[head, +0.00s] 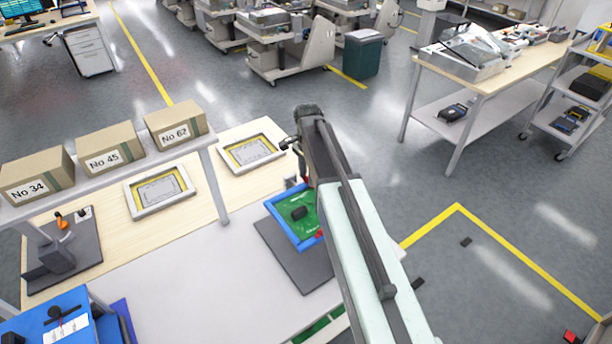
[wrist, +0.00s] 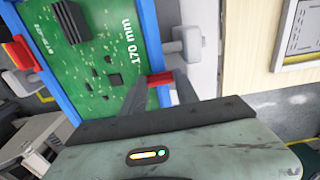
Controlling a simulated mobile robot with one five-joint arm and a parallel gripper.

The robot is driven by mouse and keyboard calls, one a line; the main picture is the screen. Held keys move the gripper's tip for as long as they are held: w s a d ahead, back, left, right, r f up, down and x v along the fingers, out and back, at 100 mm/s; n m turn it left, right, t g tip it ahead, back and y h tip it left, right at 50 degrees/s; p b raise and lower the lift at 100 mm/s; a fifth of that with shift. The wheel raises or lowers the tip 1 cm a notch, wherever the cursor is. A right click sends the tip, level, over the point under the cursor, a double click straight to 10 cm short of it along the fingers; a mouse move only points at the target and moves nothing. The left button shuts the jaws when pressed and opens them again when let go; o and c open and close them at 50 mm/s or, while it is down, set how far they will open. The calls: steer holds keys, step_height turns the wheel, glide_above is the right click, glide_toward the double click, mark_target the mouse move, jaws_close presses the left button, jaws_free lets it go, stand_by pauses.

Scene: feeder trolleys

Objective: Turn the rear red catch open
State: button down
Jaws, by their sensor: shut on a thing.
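A blue frame (wrist: 78,115) holds a green board (wrist: 95,55) marked "170 mm" in the wrist view. In the head view the blue frame (head: 276,207) sits on a dark mat, partly hidden by my arm. A red catch (wrist: 160,79) lies at the frame's edge, between the two fingers of my gripper (wrist: 160,84), which is shut on it. In the head view my arm hides the fingertips. A second red catch (wrist: 18,54) is on the opposite side of the frame, next to a pale block.
Pale blocks (wrist: 187,47) stand beside the frame. A shelf with numbered cardboard boxes (head: 108,150) runs over the bench at left. Shallow trays (head: 251,153) lie on the bench.

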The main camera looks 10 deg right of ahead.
steer(key=n, duration=0.4)
steer(key=shift+d, duration=0.1)
steer(key=n, duration=1.3)
steer(key=shift+n, duration=0.3)
stand_by(0.4)
steer(key=c, duration=0.9)
jaws_free()
